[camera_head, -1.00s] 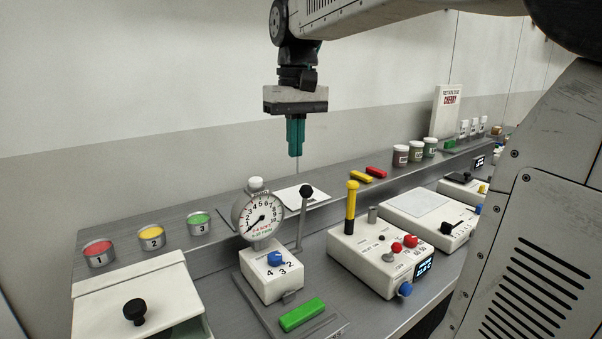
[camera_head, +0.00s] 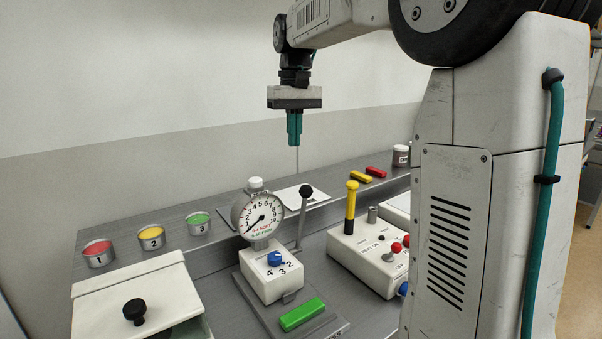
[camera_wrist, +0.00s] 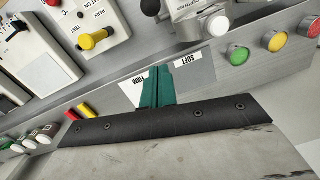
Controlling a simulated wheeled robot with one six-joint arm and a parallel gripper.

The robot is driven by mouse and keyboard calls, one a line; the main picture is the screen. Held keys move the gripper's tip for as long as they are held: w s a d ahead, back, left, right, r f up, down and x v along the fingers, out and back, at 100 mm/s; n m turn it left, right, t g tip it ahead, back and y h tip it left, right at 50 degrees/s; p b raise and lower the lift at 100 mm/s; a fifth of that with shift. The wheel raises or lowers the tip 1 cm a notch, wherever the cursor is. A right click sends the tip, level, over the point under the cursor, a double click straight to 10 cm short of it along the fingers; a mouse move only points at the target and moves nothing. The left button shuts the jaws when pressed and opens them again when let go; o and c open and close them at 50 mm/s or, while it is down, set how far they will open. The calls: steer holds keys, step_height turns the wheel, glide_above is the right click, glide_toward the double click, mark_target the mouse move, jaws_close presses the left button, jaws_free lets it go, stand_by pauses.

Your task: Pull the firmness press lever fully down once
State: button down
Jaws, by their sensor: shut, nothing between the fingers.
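The firmness press has a round dial gauge (camera_head: 261,216) on a white base block (camera_head: 273,272) with a blue knob. Its lever (camera_head: 302,218) stands nearly upright at the right of the dial, with a black ball on top. My gripper (camera_head: 294,144) is shut and empty. It hangs pointing down above and behind the press, apart from the lever. In the wrist view my teal fingers (camera_wrist: 156,88) are together over two labelled plates, with part of the press at the top edge.
A white box with a yellow-topped handle (camera_head: 351,203) stands right of the press. A green bar (camera_head: 302,314) lies in front. Numbered cups (camera_head: 151,238) and a white bin (camera_head: 135,290) are at left. My own body hides the right side.

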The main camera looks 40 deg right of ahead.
steer(key=s+a+f, duration=0.1)
steer(key=s+f, duration=0.3)
steer(key=f, duration=0.3)
steer(key=shift+f, duration=0.4)
steer(key=shift+s, duration=0.2)
